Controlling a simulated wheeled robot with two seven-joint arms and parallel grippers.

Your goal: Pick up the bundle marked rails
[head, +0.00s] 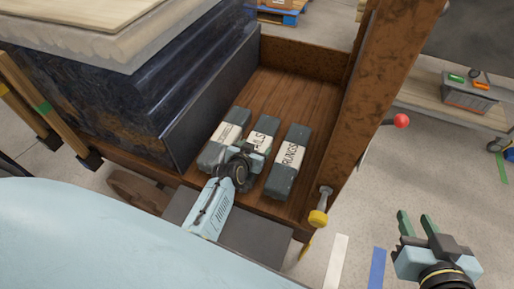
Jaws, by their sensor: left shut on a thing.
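Three dark grey bundles with white labels lie side by side on the brown wooden shelf (283,88). The middle bundle (267,124) shows "ILS" on its label; the rest of the word is hidden behind my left gripper (246,153). The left gripper is shut on this middle bundle, over its near part. I cannot tell whether the bundle is lifted off the wood. The right bundle (289,160) is marked "RUNGS". The left bundle (228,133) has a label too small to read surely. My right gripper (418,226) is open and empty over the floor at lower right.
A large dark block (165,85) stands along the shelf's left side. A brown post (365,90) rises on the right, with a yellow-ended handle (318,216) near its foot. A red knob (401,121) sticks out beyond. Free wood lies behind the bundles.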

